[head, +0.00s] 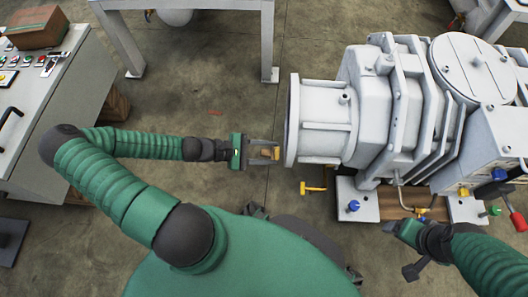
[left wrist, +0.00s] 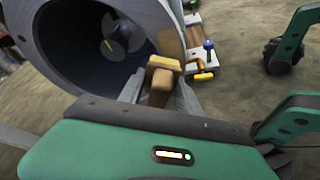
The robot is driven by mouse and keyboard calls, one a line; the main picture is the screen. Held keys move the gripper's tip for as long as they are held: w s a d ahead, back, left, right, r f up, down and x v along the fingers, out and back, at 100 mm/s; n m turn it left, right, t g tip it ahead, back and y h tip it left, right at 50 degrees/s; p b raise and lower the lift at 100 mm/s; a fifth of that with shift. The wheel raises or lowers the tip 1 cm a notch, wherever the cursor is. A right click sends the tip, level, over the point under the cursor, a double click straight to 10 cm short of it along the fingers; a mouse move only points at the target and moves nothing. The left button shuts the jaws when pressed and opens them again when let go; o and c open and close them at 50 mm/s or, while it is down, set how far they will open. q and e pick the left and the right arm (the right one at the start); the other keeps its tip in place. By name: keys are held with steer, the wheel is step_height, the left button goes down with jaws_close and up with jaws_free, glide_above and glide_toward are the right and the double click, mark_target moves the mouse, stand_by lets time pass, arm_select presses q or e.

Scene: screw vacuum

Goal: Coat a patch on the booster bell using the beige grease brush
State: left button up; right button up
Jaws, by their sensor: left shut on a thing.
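The booster bell (head: 322,118) is the pale grey flanged cylinder on the left end of the machine. In the left wrist view its open mouth and thick rim (left wrist: 62,72) fill the upper left, with a rotor inside. My left gripper (head: 268,152) is just left of the bell's flange. It is shut on the beige grease brush (left wrist: 160,82), a blocky tan piece between the fingers. The brush is close to the rim; I cannot tell whether it touches. My right gripper (head: 405,232) is low on the right, below the machine's base; its jaws are unclear.
The vacuum machine (head: 395,110) stands on a base with a blue knob (head: 353,206). A yellow handle (head: 312,188) shows below the bell. A control console (head: 50,95) is at far left. The floor between console and bell is mostly clear.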

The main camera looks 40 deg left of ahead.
arm_select(q)
steer(key=shift+w+d+p, duration=0.4)
steer(key=shift+w+d, duration=0.1)
steer(key=shift+d, duration=0.35)
stand_by(0.6)
